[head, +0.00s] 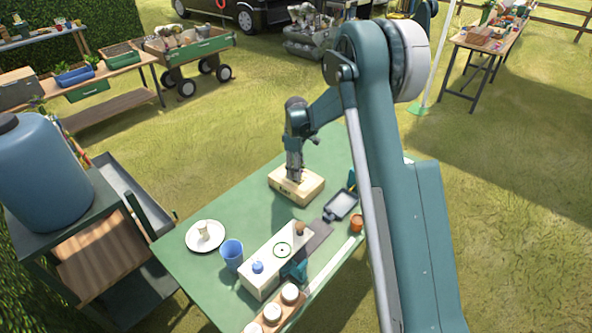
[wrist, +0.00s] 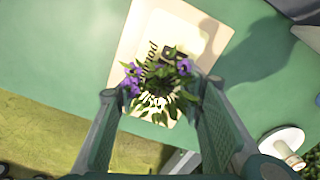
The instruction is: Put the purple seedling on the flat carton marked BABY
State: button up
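The purple seedling (wrist: 152,80), with green leaves and purple flowers, shows in the wrist view over a flat pale carton (wrist: 190,45). The carton carries dark lettering, partly hidden by the leaves, and I cannot read it as BABY. My gripper (wrist: 158,92) has its two fingers wide apart, one on each side of the seedling, with gaps visible between fingers and plant. In the head view my gripper (head: 294,172) points down at the carton (head: 299,189) on the green table. There the seedling is mostly hidden by the gripper. I cannot tell whether its base touches the carton.
Nearer on the table (head: 190,270) are a plate (head: 205,243) bearing a small pale item, a blue cup (head: 232,255), a long pale box (head: 265,268), a grey tray (head: 341,205) and an orange pot (head: 357,223). The table left of the carton is clear.

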jog(key=shift+r, duration=0.15)
notch_tip(320, 180, up, 12)
jog(key=shift+r+p, duration=0.1)
jog(key=shift+p, duration=0.3)
dwell(0.8)
jog(key=s+d+r+m+t, duration=0.25)
jog(key=s+d+r, duration=0.25)
jog(key=s+r, duration=0.6)
jog(key=s+d+r+m+t, duration=0.1)
jog(key=s+d+r+m, duration=0.3)
jog(key=s+r, duration=0.7)
jog(key=s+d+f+m+t, duration=0.1)
jog(key=s+d+m, duration=0.1)
jog(key=s, duration=0.8)
jog(key=s+d+f+m+t, duration=0.1)
jog(key=s+d+f+m, duration=0.1)
jog(key=s, duration=0.7)
jog(key=s+d+f+m+t, duration=0.1)
jog(key=s+d+m, duration=0.1)
jog(key=s, duration=0.8)
jog(key=shift+s+f+m+t, duration=0.35)
jog(key=shift+f+m, duration=0.05)
jog(key=shift+m, duration=0.15)
